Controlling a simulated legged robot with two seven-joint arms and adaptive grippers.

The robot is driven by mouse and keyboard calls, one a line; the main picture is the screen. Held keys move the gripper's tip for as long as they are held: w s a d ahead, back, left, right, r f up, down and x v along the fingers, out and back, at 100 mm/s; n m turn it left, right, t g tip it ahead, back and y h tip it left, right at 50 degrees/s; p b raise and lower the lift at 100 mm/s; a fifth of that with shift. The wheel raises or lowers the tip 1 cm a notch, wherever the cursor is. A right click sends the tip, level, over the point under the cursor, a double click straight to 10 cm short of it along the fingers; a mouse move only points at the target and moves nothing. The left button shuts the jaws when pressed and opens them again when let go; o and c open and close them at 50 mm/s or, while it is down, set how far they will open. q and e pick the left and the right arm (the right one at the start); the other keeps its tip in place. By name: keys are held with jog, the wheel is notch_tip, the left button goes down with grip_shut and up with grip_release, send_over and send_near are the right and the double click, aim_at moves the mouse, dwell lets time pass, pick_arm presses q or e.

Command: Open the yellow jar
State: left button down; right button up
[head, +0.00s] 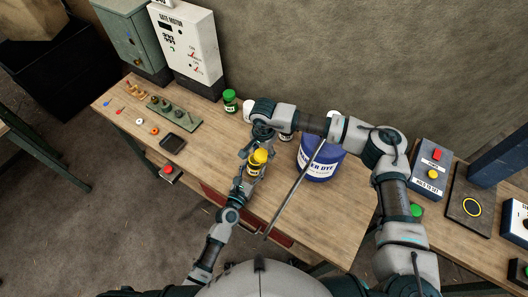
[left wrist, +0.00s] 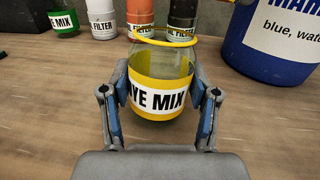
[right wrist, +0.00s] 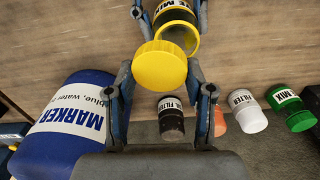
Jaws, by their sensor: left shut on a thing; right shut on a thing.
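The yellow jar (left wrist: 160,98), clear with a yellow band and a "DYE MIX" label, is held upright above the table in my left gripper (left wrist: 160,92). That gripper is shut around its sides. The jar's mouth shows open with a yellow rim in the left wrist view. The yellow lid (right wrist: 159,65) is between the fingers of my right gripper (right wrist: 160,78), shut on it. In the right wrist view the lid is apart from the jar (right wrist: 178,27), whose open mouth shows beside it. In the head view the lid (head: 258,156) appears close over the jar.
A blue marker dye drum (head: 320,160) stands right of the jar. A green jar (head: 230,101) and filter bottles (right wrist: 246,110) stand at the back. Switch boxes (head: 432,168) are at the right; small parts and a rack (head: 174,112) are at the left.

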aim_at(265, 152)
jog(key=shift+a, duration=0.1)
pick_arm(q)
jog(key=shift+d, duration=0.3)
pick_arm(e)
jog(key=shift+d+r, duration=0.2)
jog(key=shift+d, duration=0.1)
pick_arm(q)
jog(key=shift+d, duration=0.3)
pick_arm(e)
jog(key=r, duration=0.1)
jog(key=d+r, duration=0.1)
jog(key=r, duration=0.1)
jog(key=shift+w, duration=0.15)
jog(key=shift+r, duration=0.3)
pick_arm(q)
jog(key=shift+a, duration=0.3)
pick_arm(e)
jog(key=shift+a, duration=0.35)
pick_arm(q)
jog(key=shift+c, duration=1.1)
grip_release()
jog(key=shift+a, duration=0.15)
pick_arm(e)
jog(key=shift+a, duration=0.2)
jog(key=shift+d, duration=0.1)
jog(key=shift+d, duration=0.1)
